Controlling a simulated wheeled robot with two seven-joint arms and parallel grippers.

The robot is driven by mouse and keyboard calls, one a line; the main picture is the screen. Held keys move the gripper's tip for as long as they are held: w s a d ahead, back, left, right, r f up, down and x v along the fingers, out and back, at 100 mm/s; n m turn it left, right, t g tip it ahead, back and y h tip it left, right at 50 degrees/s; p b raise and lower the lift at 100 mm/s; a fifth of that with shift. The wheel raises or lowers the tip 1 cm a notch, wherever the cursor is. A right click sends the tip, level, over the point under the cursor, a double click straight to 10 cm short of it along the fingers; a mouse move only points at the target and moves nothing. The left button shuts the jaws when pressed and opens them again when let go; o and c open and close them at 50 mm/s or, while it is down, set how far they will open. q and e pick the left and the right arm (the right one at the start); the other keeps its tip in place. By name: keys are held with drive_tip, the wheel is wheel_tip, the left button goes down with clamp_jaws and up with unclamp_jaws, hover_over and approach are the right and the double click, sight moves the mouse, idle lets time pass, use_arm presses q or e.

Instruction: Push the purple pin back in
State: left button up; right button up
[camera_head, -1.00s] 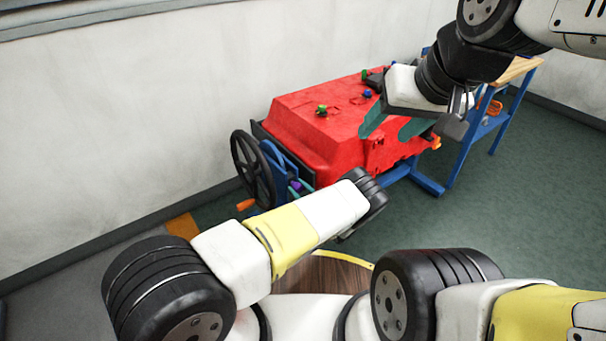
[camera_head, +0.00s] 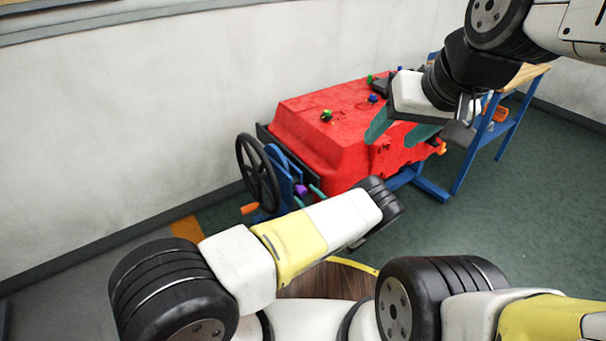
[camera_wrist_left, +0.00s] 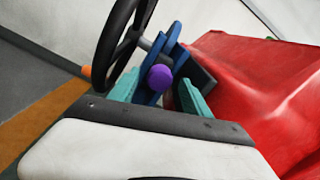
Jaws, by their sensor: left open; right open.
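The purple pin (camera_head: 301,190) is a round knob on the blue bracket (camera_head: 283,168) beside the black handwheel, at the near left end of the red tank (camera_head: 335,130). In the left wrist view the pin (camera_wrist_left: 160,77) lies straight ahead, between the two teal fingers of my left gripper (camera_wrist_left: 158,84). The fingers are apart and not closed on it; contact is unclear. In the head view my left gripper (camera_head: 301,197) is largely hidden behind my own arm. My right gripper (camera_head: 402,128) is open and empty over the red tank's right part.
The black handwheel (camera_head: 259,175) with its orange handle (camera_head: 250,208) stands close left of the pin. A blue bench with a wooden top (camera_head: 527,75) is at the right. The wall runs behind the tank. The green floor (camera_head: 500,260) is clear at the right.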

use_arm(q)
drive_tip(key=shift+v, duration=2.3)
drive_tip(key=shift+a, duration=0.1)
